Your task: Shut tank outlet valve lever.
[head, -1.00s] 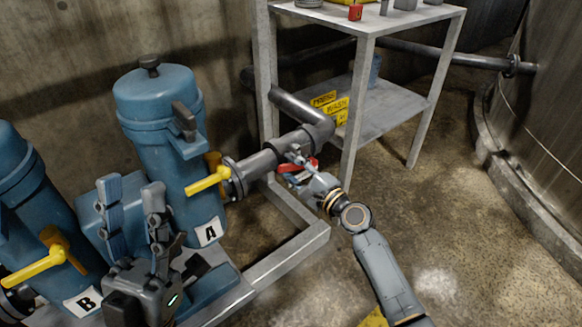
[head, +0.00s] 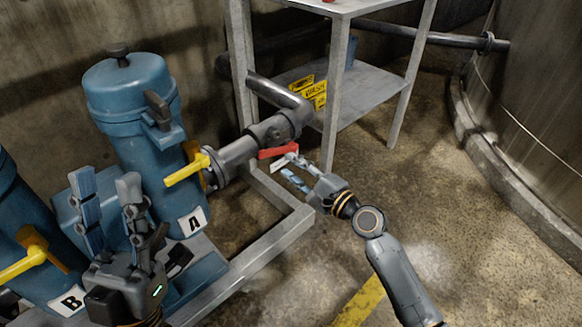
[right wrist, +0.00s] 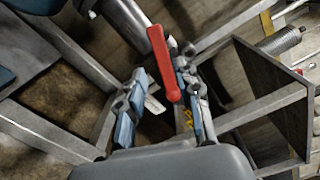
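A red lever (head: 278,151) sticks out from the dark grey valve and pipe (head: 268,130) in front of the shelf. In the right wrist view the red lever (right wrist: 163,62) reaches down toward the space between my fingers, nearer the right-hand finger. My right gripper (head: 290,170) is open and empty, just below and beside the lever; whether it touches it I cannot tell. It also shows in the right wrist view (right wrist: 163,108). My left gripper (head: 108,200) is open and empty, fingers up, in front of the blue filters.
Blue filter housing A (head: 135,125) and housing B (head: 30,230) stand at left, with yellow levers (head: 187,170) beside them. A metal shelf frame (head: 338,90) rises close behind my right gripper. A grey base rail (head: 285,235) runs below. Floor at right is clear.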

